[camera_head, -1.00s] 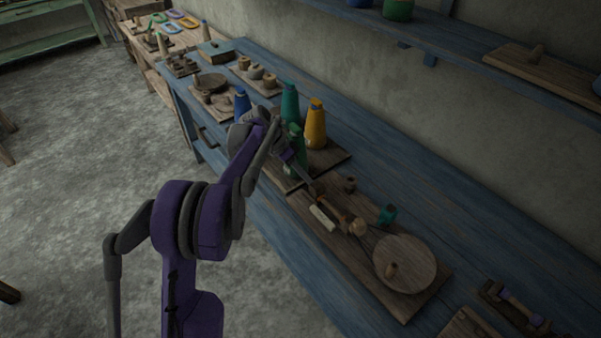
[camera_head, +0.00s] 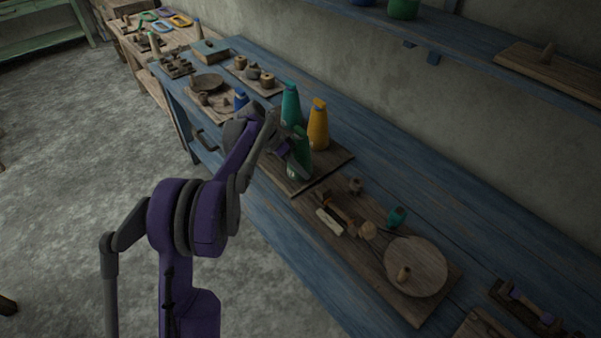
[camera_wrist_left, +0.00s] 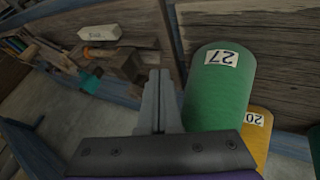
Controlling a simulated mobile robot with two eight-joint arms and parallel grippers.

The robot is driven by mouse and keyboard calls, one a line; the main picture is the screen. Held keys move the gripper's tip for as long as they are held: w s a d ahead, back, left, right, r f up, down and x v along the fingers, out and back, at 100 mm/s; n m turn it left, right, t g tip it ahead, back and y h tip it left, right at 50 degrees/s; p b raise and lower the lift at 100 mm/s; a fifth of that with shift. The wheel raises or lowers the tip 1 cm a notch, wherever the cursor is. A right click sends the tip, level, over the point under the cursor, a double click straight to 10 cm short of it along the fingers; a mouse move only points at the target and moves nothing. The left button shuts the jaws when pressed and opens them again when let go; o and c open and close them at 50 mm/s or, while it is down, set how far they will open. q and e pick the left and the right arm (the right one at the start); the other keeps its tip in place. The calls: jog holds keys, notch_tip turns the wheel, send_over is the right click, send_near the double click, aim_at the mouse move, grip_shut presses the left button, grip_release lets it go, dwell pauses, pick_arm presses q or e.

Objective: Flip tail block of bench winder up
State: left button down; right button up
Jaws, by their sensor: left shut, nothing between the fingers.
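The bench winder's wooden board (camera_head: 385,282) lies on the blue bench with a round wooden wheel (camera_head: 418,262) at its near end. At its far end is a small brown wooden assembly (camera_head: 338,208), also in the left wrist view (camera_wrist_left: 125,63); I take the tail block to be there, but its pose is too small to tell. A pale block (camera_head: 329,222) lies beside it. My left gripper (camera_head: 290,152) is at the green cones, apart from the winder. Its fingers (camera_wrist_left: 158,105) are shut and empty in the left wrist view, next to the green cone labelled 27 (camera_wrist_left: 218,88). My right gripper is out of view.
A teal cone (camera_head: 290,104), a yellow cone (camera_head: 318,125) and a dark green cone (camera_head: 299,160) stand close around my left gripper on a board. A small teal object (camera_head: 397,217) sits behind the winder. A wall shelf (camera_head: 470,68) runs above the bench.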

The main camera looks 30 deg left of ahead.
pick_arm(q)
jog(key=v, duration=0.9)
jog(key=shift+s+r, duration=0.15)
jog(key=shift+r, duration=0.15)
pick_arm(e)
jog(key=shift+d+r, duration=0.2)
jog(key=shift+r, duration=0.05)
pick_arm(q)
jog(key=s+d+r+n+y+p, duration=0.3)
jog(key=s+d+y, duration=0.1)
jog(key=s+d, duration=0.75)
pick_arm(e)
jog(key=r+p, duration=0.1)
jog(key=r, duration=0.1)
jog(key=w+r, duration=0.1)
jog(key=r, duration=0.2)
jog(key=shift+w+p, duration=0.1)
jog(key=shift+p, duration=0.25)
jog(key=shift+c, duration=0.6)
pick_arm(q)
jog(key=s+d+f+n+t+y, duration=0.1)
jog(key=s+d+f, duration=0.1)
jog(key=s, duration=0.6)
jog(key=s+d+f+n+t+y, duration=0.1)
jog(key=s+d+f+t+y, duration=0.1)
jog(key=s, duration=0.6)
jog(key=shift+d+f+n, duration=0.4)
jog(key=shift+d+f, duration=0.45)
jog(key=shift+d, duration=0.4)
